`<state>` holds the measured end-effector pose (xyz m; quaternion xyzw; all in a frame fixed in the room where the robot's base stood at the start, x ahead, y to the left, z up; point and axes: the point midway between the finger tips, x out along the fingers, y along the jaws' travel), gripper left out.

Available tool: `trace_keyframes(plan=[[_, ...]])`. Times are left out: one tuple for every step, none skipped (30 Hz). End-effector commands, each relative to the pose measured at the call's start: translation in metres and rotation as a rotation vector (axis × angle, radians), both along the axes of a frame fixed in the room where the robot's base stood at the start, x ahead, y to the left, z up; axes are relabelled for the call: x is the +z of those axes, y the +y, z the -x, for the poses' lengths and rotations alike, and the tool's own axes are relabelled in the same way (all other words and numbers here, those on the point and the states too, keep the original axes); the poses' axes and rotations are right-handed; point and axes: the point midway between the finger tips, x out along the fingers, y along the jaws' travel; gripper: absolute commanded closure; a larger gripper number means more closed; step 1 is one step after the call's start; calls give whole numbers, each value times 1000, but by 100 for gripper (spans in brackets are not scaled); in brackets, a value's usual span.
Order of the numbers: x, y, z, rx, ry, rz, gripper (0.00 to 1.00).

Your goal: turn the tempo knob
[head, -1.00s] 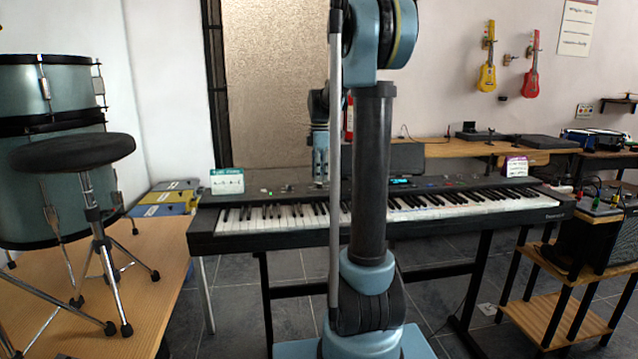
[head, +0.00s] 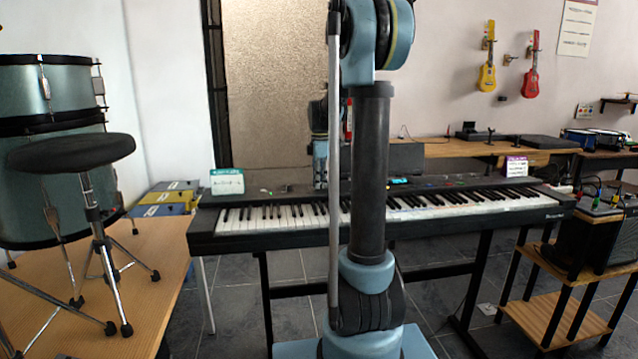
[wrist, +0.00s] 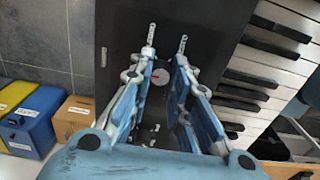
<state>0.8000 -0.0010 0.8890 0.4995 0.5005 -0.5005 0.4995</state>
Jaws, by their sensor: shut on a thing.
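The black keyboard (head: 370,229) stands across the middle of the head view. My gripper (head: 320,186) is at its panel, left of the centre, pointing down and partly beside my arm's column. In the wrist view my gripper (wrist: 166,48) has its two blue fingers on either side of a small round knob (wrist: 160,75) with a pale face and a red mark. The gripper is shut on this knob, which I take to be the tempo knob. The fingers hide the knob's sides, and the head view is too small to show it.
White and black keys (wrist: 262,75) lie right of the fingers. A small sign (head: 227,182) stands at the keyboard's left end, a purple one (head: 517,167) at its right. Yellow and blue boxes (head: 168,198) and a stool (head: 72,153) are on the left.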

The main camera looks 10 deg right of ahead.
Motion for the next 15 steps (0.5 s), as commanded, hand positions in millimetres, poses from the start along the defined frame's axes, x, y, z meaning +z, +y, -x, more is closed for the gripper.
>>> trace_keyframes(plan=[[0,0,-1,-2,-2,0,100],[0,0,-1,-4,-2,0,100],[0,0,-1,-8,-2,0,100],[0,0,-1,-13,-3,0,100],[0,0,-1,-18,-3,0,100],[0,0,-2,-28,-3,0,100],[0,0,-2,-38,-3,0,100],[0,0,-2,-50,-3,0,100],[0,0,-2,-67,-3,0,100],[0,0,-2,-83,-3,0,100],[0,0,-2,-99,-3,0,100],[1,0,-2,-124,-3,0,100],[1,0,-2,-146,-4,0,100],[1,0,-2,-167,-4,0,100],[1,0,-2,-199,-4,0,100]])
